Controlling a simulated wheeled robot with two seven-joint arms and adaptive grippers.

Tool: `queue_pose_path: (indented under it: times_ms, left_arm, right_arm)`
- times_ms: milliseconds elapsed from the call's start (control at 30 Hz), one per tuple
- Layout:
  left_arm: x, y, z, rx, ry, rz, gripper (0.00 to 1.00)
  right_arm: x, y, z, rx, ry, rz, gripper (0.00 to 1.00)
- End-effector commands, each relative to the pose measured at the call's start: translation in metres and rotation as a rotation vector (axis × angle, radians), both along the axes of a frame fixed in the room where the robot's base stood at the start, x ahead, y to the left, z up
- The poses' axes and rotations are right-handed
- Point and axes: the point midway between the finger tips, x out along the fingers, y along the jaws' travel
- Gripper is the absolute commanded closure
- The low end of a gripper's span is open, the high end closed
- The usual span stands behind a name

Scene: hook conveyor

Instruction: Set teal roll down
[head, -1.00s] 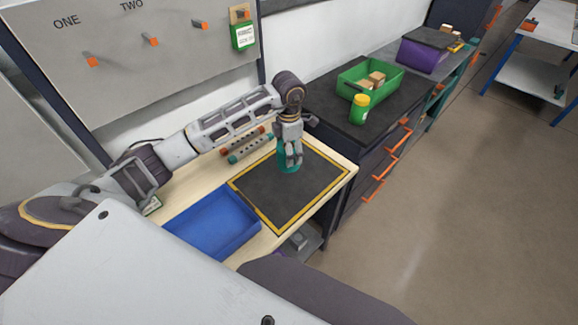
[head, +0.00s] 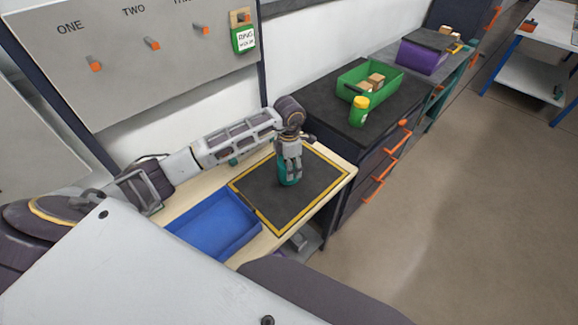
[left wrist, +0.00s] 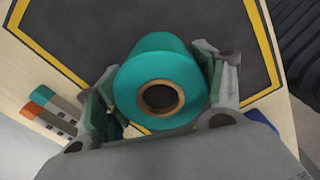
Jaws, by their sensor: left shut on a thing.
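The teal roll (head: 288,180) is upright at the black mat with the yellow border (head: 255,190). My left gripper (head: 290,168) is shut on it from above. In the left wrist view the teal roll (left wrist: 160,62) sits between the two fingers of my left gripper (left wrist: 162,90), with its brown core hole facing the camera. The mat (left wrist: 100,30) shows behind it. I cannot tell whether the roll's underside touches the mat. My right gripper is not in view.
An empty blue tray (head: 212,226) lies left of the mat. A rack with coloured ends (left wrist: 50,108) is beside the mat. A green bin (head: 370,80) and a yellow-capped green bottle (head: 359,111) stand on the dark cabinet. A board with orange pegs (head: 152,43) is behind.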

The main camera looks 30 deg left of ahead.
Motion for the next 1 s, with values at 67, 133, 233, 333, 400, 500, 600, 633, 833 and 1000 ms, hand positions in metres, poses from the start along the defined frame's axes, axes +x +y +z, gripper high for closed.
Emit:
queue_pose_path:
  times_ms: [67,133,233,333,400,500,600,633,833,1000]
  left_arm:
    - [0.0,-0.0003,-0.0056,-0.001,-0.001,0.0,0.65]
    - [0.0001,-0.0001,-0.0084,-0.001,-0.001,-0.001,0.65]
    - [0.0003,-0.0001,-0.0091,0.0,-0.001,-0.001,0.65]
    - [0.0003,-0.0001,-0.0092,0.0,-0.001,-0.001,0.65]
    - [0.0003,-0.0001,-0.0092,0.0,-0.001,-0.001,0.65]
    - [0.0003,0.0001,-0.011,0.001,-0.002,-0.001,0.65]
    - [-0.0001,0.0002,-0.0132,0.001,-0.001,-0.001,0.3]
    - [0.0,0.0001,-0.0128,0.001,-0.001,-0.001,0.26]
    - [-0.0001,0.0001,-0.0124,0.001,-0.001,-0.001,0.1]
    - [0.0,0.0,-0.0123,0.001,-0.001,-0.001,0.1]
  right_arm:
    - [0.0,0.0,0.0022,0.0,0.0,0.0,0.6]
    - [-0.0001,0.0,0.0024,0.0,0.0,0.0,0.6]
    - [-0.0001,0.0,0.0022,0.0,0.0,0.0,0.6]
    - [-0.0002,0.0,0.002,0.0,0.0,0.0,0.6]
    - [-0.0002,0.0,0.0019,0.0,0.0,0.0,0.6]
    - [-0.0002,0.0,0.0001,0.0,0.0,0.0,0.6]
    - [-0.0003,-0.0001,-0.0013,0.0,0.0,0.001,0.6]
    - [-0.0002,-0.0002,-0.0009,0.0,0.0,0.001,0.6]
    - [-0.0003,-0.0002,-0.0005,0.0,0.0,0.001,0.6]
    - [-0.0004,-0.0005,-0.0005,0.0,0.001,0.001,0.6]
